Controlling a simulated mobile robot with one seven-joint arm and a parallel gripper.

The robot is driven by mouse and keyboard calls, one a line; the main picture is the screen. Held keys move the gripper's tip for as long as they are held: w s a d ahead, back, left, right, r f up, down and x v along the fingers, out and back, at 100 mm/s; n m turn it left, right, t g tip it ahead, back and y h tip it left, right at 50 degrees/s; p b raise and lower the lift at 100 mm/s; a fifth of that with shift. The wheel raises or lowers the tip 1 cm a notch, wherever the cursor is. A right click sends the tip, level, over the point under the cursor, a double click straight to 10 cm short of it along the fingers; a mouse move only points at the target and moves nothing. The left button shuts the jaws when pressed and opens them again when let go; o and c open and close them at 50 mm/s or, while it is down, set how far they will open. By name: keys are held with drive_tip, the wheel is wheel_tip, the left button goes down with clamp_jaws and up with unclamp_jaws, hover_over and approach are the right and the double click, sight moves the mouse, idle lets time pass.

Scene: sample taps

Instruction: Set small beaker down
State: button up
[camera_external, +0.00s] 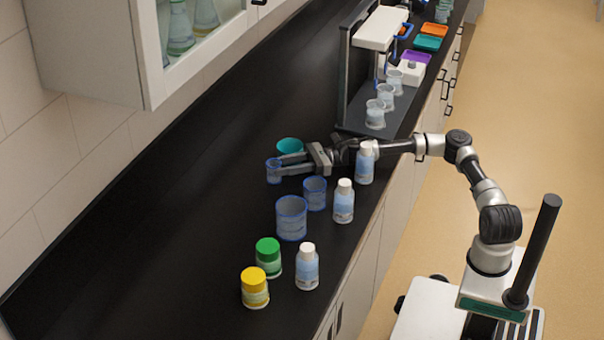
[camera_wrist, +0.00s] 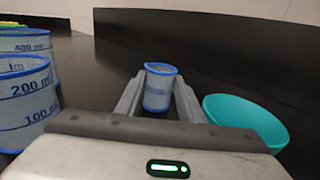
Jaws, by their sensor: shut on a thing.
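The small beaker (camera_external: 273,171) is clear with a blue rim and stands upright between my fingertips over the black counter. In the wrist view the small beaker (camera_wrist: 159,88) sits between the two grey fingers. My gripper (camera_external: 278,163) is shut on it, reaching left across the counter; the fingers also show in the wrist view (camera_wrist: 158,92). Whether the beaker's base touches the counter I cannot tell.
A teal bowl (camera_external: 290,145) is close beside my gripper. A medium beaker (camera_external: 315,194) and a large beaker (camera_external: 291,219) stand nearer the camera. White-capped bottles (camera_external: 344,202) line the front edge. The counter's left side (camera_external: 170,220) is clear.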

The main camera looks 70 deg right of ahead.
drive_tip(key=o, duration=0.8)
drive_tip(key=shift+f, duration=0.15)
drive_tip(key=shift+s, duration=0.1)
drive_tip(key=v, duration=0.7)
drive_tip(key=shift+s+d+p, duration=0.1)
drive_tip(key=shift+d+p, duration=0.05)
drive_tip(key=shift+p, duration=0.25)
